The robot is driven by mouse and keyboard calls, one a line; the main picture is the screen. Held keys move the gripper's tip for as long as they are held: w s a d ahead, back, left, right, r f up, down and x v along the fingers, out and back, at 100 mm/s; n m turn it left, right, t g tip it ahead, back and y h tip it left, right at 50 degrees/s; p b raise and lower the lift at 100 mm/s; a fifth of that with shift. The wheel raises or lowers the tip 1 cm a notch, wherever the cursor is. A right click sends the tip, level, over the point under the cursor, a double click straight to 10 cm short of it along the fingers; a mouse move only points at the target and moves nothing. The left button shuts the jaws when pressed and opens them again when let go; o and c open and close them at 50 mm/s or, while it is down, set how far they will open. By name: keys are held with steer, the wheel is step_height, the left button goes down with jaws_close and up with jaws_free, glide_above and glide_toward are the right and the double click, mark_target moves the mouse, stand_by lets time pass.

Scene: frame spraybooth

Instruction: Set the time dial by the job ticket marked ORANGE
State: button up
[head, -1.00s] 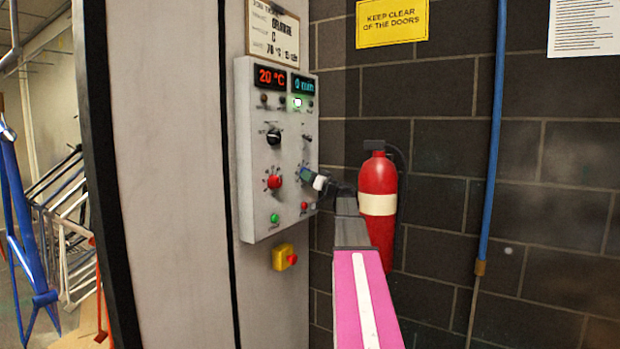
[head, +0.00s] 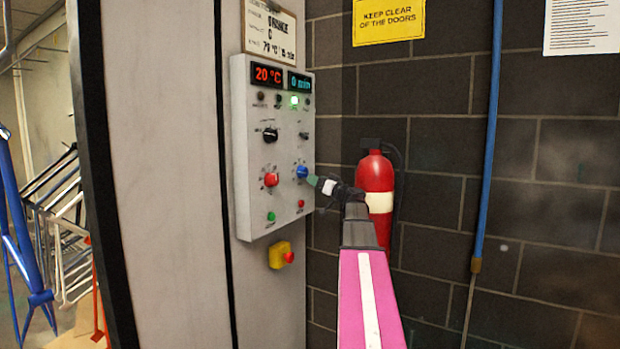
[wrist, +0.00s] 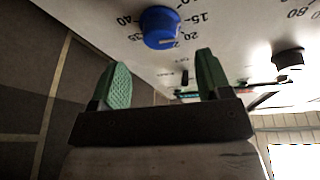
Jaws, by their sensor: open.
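The time dial is a blue knob (head: 302,172) on the right side of the grey control panel (head: 250,200). My gripper (head: 314,181) is just right of the knob in the head view. In the wrist view my gripper (wrist: 160,82) has its green fingers apart with nothing between them; the knob lies beyond the fingertips. The job ticket (head: 271,28) above the panel reads ORANGE, C and 70 °C; its minutes are too small to read surely.
The panel's displays show 20 °C (head: 267,75) and 0 min (head: 299,82). A red knob (head: 271,180), black knob (head: 270,135), green button (head: 271,216) and small red button (head: 301,204) are nearby. A yellow emergency-stop box (head: 281,255) is below. A fire extinguisher (head: 375,180) stands behind my arm.

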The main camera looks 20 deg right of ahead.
steer(key=shift+v, duration=2.3)
steer(key=shift+f, duration=0.1)
steer(key=s+a+f+g+h, duration=0.1)
steer(key=s+a+f+g, duration=0.15)
steer(key=a+f, duration=0.55)
steer(key=s+a+f+m+g, duration=0.1)
steer(key=a+f+g, duration=0.4)
steer(key=f, duration=0.6)
steer(key=s+a+f+g+h, duration=0.1)
steer(key=a+f+g, duration=0.1)
steer(key=a+f, duration=0.6)
steer(key=s+a+f+m+g+h, duration=0.1)
steer(key=s+a+f+g+h, duration=0.3)
steer(key=s+f, duration=0.6)
steer(key=s+a+f+m+g+h, duration=0.1)
steer(key=s+a+f+g+h, duration=0.3)
steer(key=s+f, duration=0.7)
step_height(320, 180, down, 3)
steer(key=shift+r+g+h, duration=0.1)
steer(key=shift+g+h, duration=0.2)
steer(key=shift+g, duration=0.25)
